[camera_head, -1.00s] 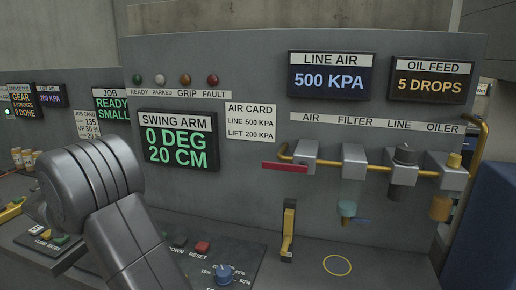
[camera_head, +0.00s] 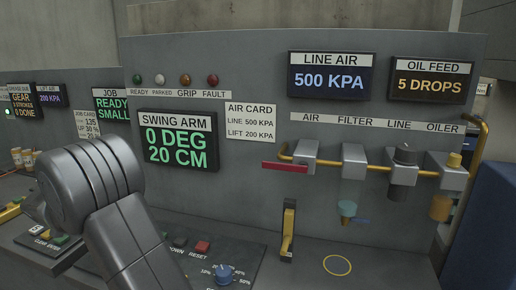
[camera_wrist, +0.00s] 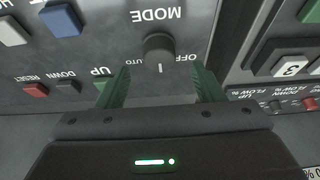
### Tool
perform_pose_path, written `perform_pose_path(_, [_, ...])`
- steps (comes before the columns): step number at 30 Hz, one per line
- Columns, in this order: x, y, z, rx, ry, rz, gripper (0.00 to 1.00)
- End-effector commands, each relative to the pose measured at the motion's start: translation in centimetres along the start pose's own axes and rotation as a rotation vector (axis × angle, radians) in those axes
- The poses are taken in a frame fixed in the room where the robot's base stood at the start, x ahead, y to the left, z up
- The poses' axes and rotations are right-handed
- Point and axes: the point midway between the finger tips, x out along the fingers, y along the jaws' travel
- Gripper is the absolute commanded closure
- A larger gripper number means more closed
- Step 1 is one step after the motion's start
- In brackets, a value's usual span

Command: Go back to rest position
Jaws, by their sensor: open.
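In the wrist view my gripper (camera_wrist: 160,88) is open, with its two green fingers spread apart and nothing between them. Beyond the fingers is a control panel with a black MODE knob (camera_wrist: 159,47), its pointer between the OFF and AUTO labels. The picture there is upside down. The green UP button (camera_wrist: 104,84) lies partly behind the left finger. In the head view my grey arm crosses the lower left, and my gripper is hidden from sight.
The swing arm display (camera_head: 178,140) reads 0 DEG, 20 CM. A yellow-handled lever (camera_head: 288,232) stands on the bench, right of a blue dial (camera_head: 224,273). An air line with a filter (camera_head: 354,165) and oiler runs along the upright panel. A yellow circle (camera_head: 337,265) marks bare bench.

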Motion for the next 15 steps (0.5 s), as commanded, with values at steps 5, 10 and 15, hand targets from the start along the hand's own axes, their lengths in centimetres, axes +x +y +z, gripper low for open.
perform_pose_path(5, [3.8, 0.1, 0.0, 0.001, -0.002, 0.005, 0.39])
perform_pose_path(10, [3.6, 0.2, -0.1, -0.126, -0.002, -0.051, 0.39])
perform_pose_path(15, [3.5, 0.3, -0.2, -0.261, -0.001, -0.107, 0.39])
